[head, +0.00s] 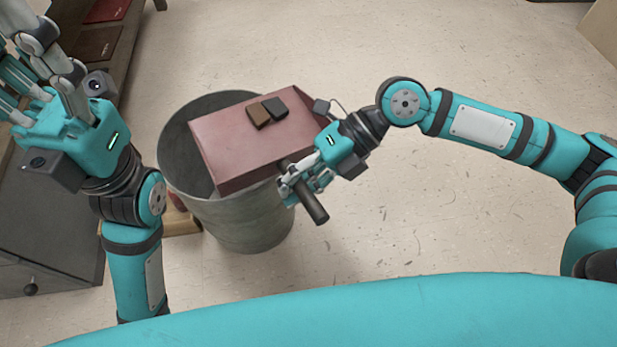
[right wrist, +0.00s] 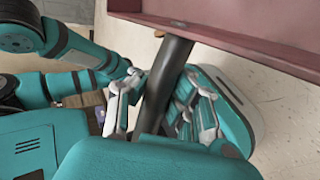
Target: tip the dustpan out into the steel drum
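The dustpan (head: 245,150) is a dull red pan with a dark round handle (head: 312,200). In the head view it is over the mouth of the grey steel drum (head: 245,222), hiding much of the opening. A brown scrap (head: 258,116) and a black scrap (head: 275,109) lie on the pan near its far edge. My right gripper (head: 291,184) is shut around the handle, which also shows between its fingers in the right wrist view (right wrist: 163,88). My left gripper (head: 22,75) is raised at the upper left, empty, its fingers spread apart.
A dark grey cabinet (head: 50,240) with a knob stands at the left. A shelf with dark red pieces (head: 98,42) is at the upper left. A wooden item (head: 180,222) lies beside the drum, partly hidden. The pale floor (head: 420,220) is clear to the right.

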